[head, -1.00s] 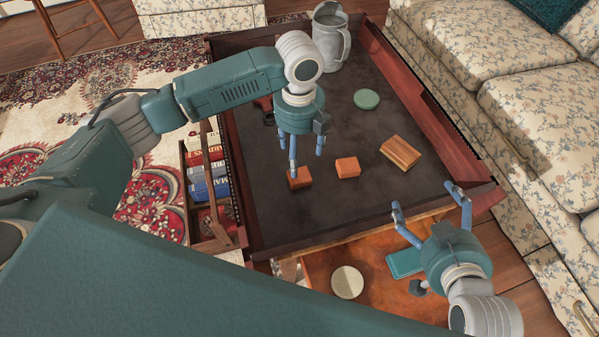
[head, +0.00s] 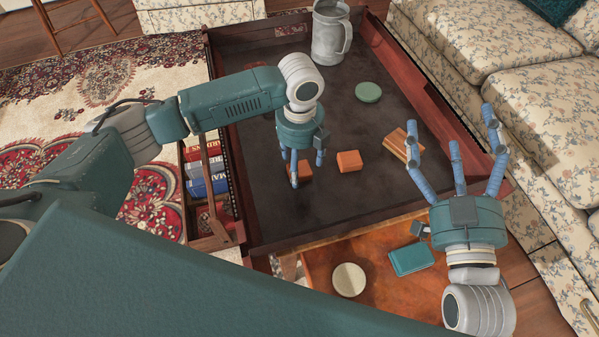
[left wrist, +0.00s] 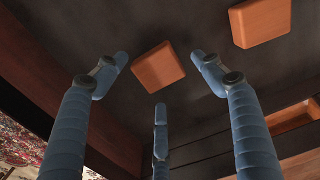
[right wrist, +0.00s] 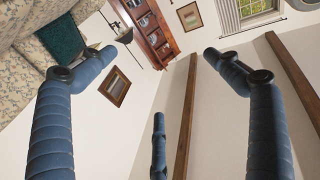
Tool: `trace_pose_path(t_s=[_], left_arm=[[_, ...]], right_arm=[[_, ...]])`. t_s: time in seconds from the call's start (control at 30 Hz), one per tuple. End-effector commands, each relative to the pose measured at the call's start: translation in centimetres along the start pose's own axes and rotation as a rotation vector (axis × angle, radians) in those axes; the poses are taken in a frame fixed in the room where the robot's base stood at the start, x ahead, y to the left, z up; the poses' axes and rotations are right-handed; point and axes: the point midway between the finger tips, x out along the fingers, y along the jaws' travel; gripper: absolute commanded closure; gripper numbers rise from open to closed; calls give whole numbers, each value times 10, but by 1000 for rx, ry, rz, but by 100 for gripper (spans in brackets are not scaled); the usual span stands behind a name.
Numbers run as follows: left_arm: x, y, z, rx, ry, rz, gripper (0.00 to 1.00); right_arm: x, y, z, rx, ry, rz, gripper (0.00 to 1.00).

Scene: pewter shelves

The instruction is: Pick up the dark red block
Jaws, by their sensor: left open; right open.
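My right gripper (head: 450,121) is open and empty, raised with fingers up at the table's right side. Its wrist view shows only the room.
A wooden block (head: 397,145), a green disc (head: 368,92) and a grey metal pitcher (head: 331,32) stand on the dark surface (head: 345,120). Raised wooden sides edge it. A lower wooden surface holds a cream disc (head: 349,280) and a teal box (head: 411,259). A sofa (head: 530,80) borders the right.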

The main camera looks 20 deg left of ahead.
Motion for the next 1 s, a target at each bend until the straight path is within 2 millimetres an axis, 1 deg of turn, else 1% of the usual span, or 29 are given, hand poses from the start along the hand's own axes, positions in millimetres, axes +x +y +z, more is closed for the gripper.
trace_pose_path(t_s=[0.03, 0.1, 0.23, 0.37, 0.57, 0.6, 0.67, 0.7, 0.77, 0.8, 0.83, 1.0], left_arm=[[7, 0, 0, 0, 1, 1, 31], [13, 0, 0, -1, 1, 1, 31], [19, 0, 0, -1, 0, 0, 31], [21, 0, 0, 0, 0, 0, 31], [21, 0, 0, 0, -1, 0, 31], [21, 0, 0, 0, -1, 0, 35], [21, 0, 0, 0, -1, 0, 47], [20, 0, 0, 0, -1, 0, 55], [20, 0, 0, 0, -1, 0, 67], [20, 0, 0, 0, 0, 0, 75], [20, 0, 0, 0, 0, 0, 78], [20, 0, 0, 0, -1, 0, 78]], right_arm=[[0, -1, -8, 1, 47, -3, 10], [0, -3, -22, 3, 105, -6, 10], [-2, -5, -40, 5, 183, -10, 10], [-3, -6, -48, 7, 214, -11, 10], [-3, -6, -49, 7, 217, -11, 10], [-3, -6, -48, 7, 216, -11, 10], [-3, -6, -48, 7, 216, -11, 10], [-3, -6, -48, 7, 216, -11, 10], [-3, -6, -48, 6, 216, -11, 10], [-3, -6, -48, 6, 215, -11, 10], [-3, -6, -48, 6, 215, -11, 10], [-3, -5, -48, 6, 215, -11, 10]])
